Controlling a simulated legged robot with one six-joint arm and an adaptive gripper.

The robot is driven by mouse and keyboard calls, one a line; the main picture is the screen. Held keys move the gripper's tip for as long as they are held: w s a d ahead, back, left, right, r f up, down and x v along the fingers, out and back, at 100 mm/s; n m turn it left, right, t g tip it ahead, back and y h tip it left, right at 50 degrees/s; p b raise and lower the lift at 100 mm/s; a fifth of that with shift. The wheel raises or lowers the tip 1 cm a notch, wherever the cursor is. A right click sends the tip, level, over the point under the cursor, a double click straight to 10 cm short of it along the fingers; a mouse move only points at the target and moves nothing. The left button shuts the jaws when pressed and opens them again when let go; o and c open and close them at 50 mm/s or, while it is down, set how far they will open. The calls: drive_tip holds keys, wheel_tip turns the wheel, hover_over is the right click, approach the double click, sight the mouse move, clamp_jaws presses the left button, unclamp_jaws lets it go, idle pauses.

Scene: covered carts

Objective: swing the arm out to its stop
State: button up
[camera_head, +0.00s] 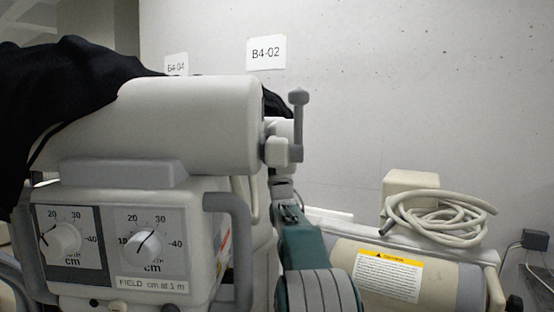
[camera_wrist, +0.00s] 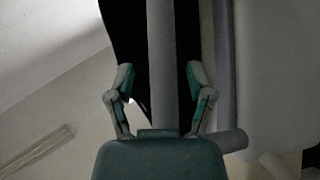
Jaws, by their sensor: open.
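The machine's arm end carries a white cylindrical head (camera_head: 195,125) with a boxy dial unit (camera_head: 125,205) below it. Grey handles, one at right (camera_head: 237,240), flank the unit. A short grey knobbed lever (camera_head: 298,110) stands at the head's right end. In the wrist view my gripper (camera_wrist: 160,85) is open, its two fingers apart on either side of a grey bar (camera_wrist: 161,50). I cannot tell whether either finger touches the bar, nor which part of the machine it is. In the head view my fingertips are not clearly visible.
A black cover (camera_head: 60,95) drapes over the machine at left. A beige cart (camera_head: 435,265) with a yellow-topped label and a coiled hose (camera_head: 440,217) stands at right. Behind is a pale wall (camera_head: 400,80) with a B4-02 sign (camera_head: 266,53). A small box hangs at far right (camera_head: 535,239).

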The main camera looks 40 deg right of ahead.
drive_tip(key=v, duration=1.2)
drive_tip(key=shift+s+d, duration=0.1)
idle(0.4)
